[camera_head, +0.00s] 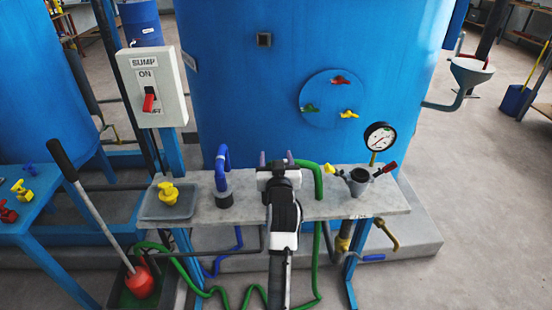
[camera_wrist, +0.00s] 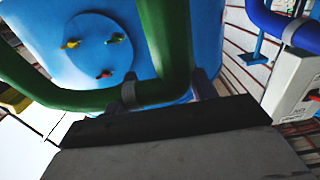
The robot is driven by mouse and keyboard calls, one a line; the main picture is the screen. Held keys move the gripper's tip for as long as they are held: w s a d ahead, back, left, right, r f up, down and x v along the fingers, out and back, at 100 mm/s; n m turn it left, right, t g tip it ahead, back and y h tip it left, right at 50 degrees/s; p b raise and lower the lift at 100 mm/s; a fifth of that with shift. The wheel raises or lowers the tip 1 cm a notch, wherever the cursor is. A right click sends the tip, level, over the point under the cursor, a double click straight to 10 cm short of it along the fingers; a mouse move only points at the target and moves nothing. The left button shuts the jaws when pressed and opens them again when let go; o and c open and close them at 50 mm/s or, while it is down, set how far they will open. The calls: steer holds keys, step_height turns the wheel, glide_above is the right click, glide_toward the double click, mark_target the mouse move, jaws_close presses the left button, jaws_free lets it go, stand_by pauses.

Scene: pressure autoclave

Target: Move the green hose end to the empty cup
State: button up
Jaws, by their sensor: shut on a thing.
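My gripper (camera_head: 276,160) is above the middle of the grey bench, its purple-grey fingers pointing toward the blue tank. It is shut on the green hose (camera_head: 318,180), which bends over to the right of the gripper and hangs down past the bench front. In the wrist view the thick green hose (camera_wrist: 168,35) curves by the fingers (camera_wrist: 165,90); its tip is not clear, partly hidden by the gripper. The grey cup (camera_head: 358,182) stands on the bench to the right, with nothing seen in it. A dark cup (camera_head: 223,199) at left holds the blue hose (camera_head: 221,165).
A pressure gauge (camera_head: 380,137) and yellow and red handles stand close around the grey cup. A grey tray (camera_head: 168,205) with a yellow valve is at the bench's left. The sump switch box (camera_head: 152,87) rises behind it. The blue tank (camera_head: 240,90) stands behind the bench.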

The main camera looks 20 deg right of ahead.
steer(key=shift+f, duration=0.15)
steer(key=shift+f+b, duration=0.4)
steer(key=o, duration=1.6)
steer(key=shift+c, duration=0.2)
steer(key=shift+r+p, duration=0.45)
steer(key=shift+r, duration=0.05)
steer(key=b+v, duration=0.3)
steer(key=v, duration=0.9)
